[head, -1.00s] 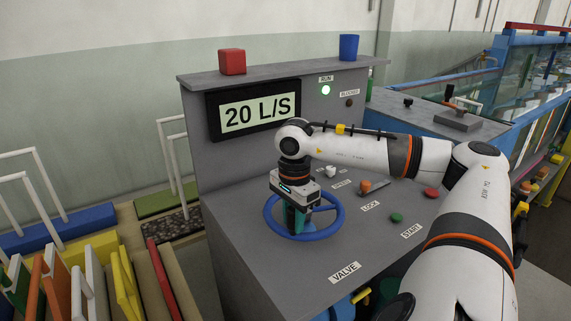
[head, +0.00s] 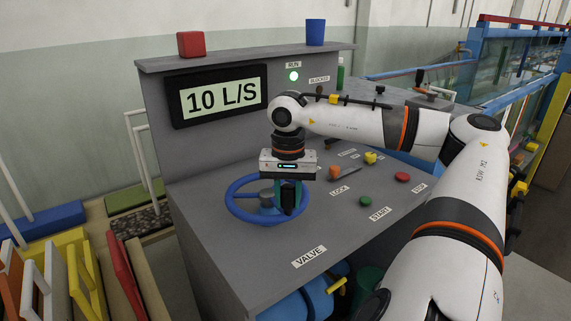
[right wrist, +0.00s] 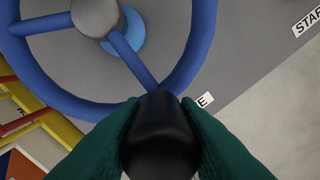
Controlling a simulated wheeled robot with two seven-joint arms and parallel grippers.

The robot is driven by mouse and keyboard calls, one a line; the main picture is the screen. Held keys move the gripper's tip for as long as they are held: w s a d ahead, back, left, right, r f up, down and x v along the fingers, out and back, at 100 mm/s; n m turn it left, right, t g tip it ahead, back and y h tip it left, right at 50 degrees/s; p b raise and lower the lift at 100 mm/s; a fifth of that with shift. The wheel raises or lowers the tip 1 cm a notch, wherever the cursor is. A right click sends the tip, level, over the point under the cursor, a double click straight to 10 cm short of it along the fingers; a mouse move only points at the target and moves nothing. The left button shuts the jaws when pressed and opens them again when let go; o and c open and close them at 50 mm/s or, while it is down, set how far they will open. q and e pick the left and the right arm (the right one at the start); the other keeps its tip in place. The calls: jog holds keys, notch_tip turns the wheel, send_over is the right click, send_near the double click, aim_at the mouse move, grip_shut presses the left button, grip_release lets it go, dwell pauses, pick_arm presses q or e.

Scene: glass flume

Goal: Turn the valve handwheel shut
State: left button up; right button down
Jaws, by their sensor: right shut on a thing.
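The blue valve handwheel (head: 236,209) lies on the sloping grey console top, above the VALVE label (head: 309,257). Its grey hub (head: 267,198) shows at the middle. My right gripper (head: 290,205) reaches down to the right side of the wheel. In the right wrist view its green fingers (right wrist: 160,125) are shut on the wheel's black knob (right wrist: 162,135), which stands at the rim where a spoke meets it. The wheel's blue rim (right wrist: 204,50) fills the upper part of that view. The display (head: 221,98) reads 10 L/S. My left gripper is out of view.
The RUN lamp (head: 293,76) is lit. A green button (head: 365,202), a red button (head: 402,177) and a yellow knob (head: 370,158) lie right of the wheel.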

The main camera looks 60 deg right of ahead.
jog(key=shift+s+d+r, duration=0.1)
jog(key=shift+s+d, duration=0.05)
jog(key=shift+d, duration=0.35)
jog(key=c, duration=1.1)
grip_release()
jog(key=shift+s, duration=0.1)
jog(key=shift+r, duration=0.35)
notch_tip(320, 180, up, 11)
jog(key=p, duration=0.4)
jog(key=shift+r, duration=0.1)
